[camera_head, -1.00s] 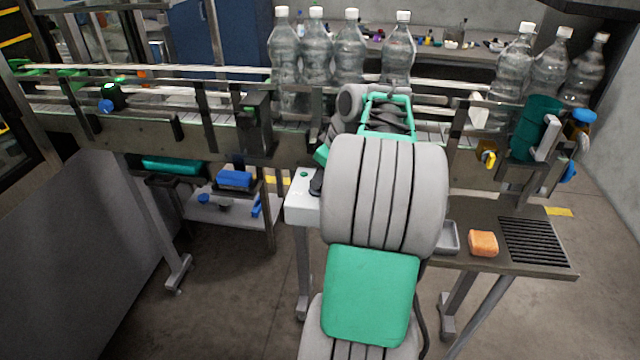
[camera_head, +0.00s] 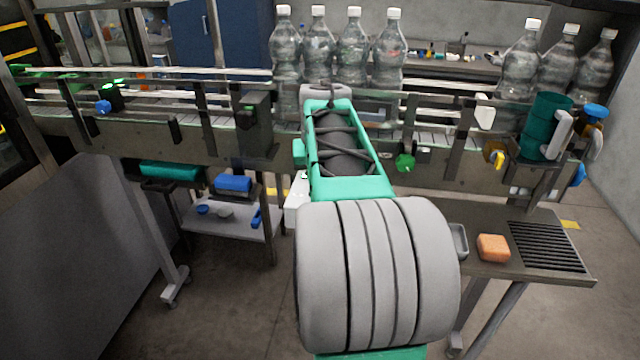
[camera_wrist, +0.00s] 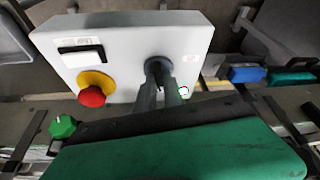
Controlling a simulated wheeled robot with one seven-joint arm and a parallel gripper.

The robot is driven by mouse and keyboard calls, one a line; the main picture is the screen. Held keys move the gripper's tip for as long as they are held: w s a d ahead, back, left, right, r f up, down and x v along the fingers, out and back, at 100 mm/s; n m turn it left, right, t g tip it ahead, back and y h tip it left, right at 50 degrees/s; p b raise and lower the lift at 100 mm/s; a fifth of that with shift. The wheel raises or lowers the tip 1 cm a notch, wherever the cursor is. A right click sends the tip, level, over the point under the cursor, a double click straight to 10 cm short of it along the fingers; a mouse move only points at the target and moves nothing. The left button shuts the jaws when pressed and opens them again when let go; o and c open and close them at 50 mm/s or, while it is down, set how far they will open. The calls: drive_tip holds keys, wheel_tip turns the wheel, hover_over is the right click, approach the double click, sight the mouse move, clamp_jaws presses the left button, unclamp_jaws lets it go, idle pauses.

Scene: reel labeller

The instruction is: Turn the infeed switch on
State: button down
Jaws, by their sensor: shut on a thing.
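A pale control box (camera_wrist: 120,42) shows in the wrist view, and its edge shows behind my arm in the head view (camera_head: 297,203). A dark rotary switch (camera_wrist: 158,66), which I take to be the infeed switch, is on its face. Its label is too small to read. My gripper (camera_wrist: 162,86) is shut on this switch, one finger on each side. The fingers cover much of the knob, so I cannot tell its angle. In the head view my arm hides the gripper and switch.
A green knob (camera_head: 405,162) sits on the conveyor (camera_head: 450,170). Several bottles (camera_head: 388,50) stand along it. An orange block (camera_head: 493,248) lies on the side table.

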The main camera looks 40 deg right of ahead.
drive_tip(key=shift+m+g+h, duration=0.3)
drive_tip(key=shift+m+g, duration=0.1)
drive_tip(key=shift+m, duration=0.8)
drive_tip(key=c, duration=1.5)
unclamp_jaws()
drive_tip(key=shift+o, duration=0.2)
drive_tip(key=v, duration=0.7)
drive_tip(key=shift+a+r, duration=0.25)
drive_tip(key=shift+r, duration=0.1)
